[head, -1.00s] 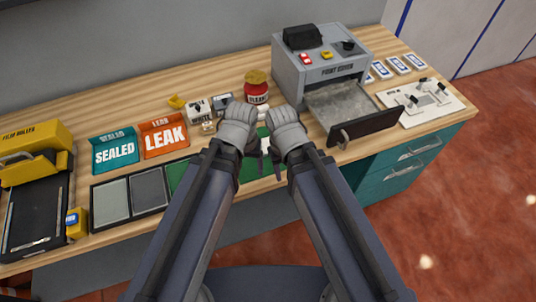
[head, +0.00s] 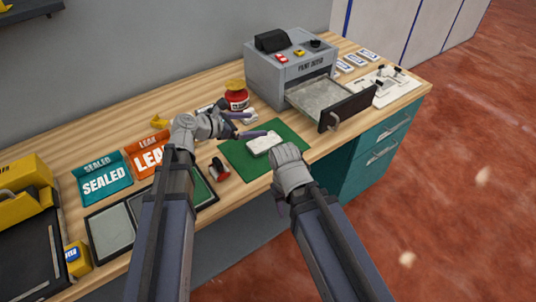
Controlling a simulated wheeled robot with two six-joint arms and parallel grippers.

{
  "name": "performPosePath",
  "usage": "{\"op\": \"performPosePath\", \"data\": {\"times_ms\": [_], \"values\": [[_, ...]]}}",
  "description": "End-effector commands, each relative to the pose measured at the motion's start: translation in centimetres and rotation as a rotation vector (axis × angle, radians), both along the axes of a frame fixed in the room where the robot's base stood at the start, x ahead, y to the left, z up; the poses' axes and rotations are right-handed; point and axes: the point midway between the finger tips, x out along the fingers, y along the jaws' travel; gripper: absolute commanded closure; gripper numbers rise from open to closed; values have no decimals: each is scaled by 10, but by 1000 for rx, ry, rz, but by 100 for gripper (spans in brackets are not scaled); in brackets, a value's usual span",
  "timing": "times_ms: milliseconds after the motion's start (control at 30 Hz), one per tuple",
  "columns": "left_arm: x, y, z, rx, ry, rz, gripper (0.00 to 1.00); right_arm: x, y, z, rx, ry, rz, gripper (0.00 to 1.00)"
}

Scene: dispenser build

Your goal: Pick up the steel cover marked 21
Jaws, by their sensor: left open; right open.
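No cover with a readable 21 shows in the head view. A small pale block (head: 263,144) lies on the green mat (head: 236,163); I cannot tell whether it is the steel cover. My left gripper (head: 252,125) is open, its two purple fingers pointing right, above the mat beside the pale block. Nothing shows between its fingers.
A red jar (head: 236,98) and a grey machine with its drawer pulled out (head: 320,97) stand behind. Teal (head: 103,182) and orange (head: 147,155) bins and a framed tray (head: 105,232) are at left. A small red-and-black item (head: 219,170) sits left of the mat.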

Motion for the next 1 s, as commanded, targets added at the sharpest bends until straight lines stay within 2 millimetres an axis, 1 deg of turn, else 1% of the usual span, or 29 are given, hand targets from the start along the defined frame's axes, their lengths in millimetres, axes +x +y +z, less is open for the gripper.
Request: {"op": "performPosePath", "data": {"times_ms": [67, 200, 367, 567, 1000], "values": [[5, 5, 3, -45, 22, 34, 0, 0, 0, -2, 0, 0, 0, 50], [7, 6, 5, -66, 32, 48, 0, 0, 0, -2, 0, 0, 0, 50], [6, 6, -1, -63, 31, 46, 0, 0, 0, -8, 0, 0, 0, 50], [6, 5, -24, -63, 31, 45, 0, 0, 0, -30, 0, 0, 0, 50], [6, 5, -84, -61, 30, 44, 0, 0, 0, -91, 0, 0, 0, 50]]}}
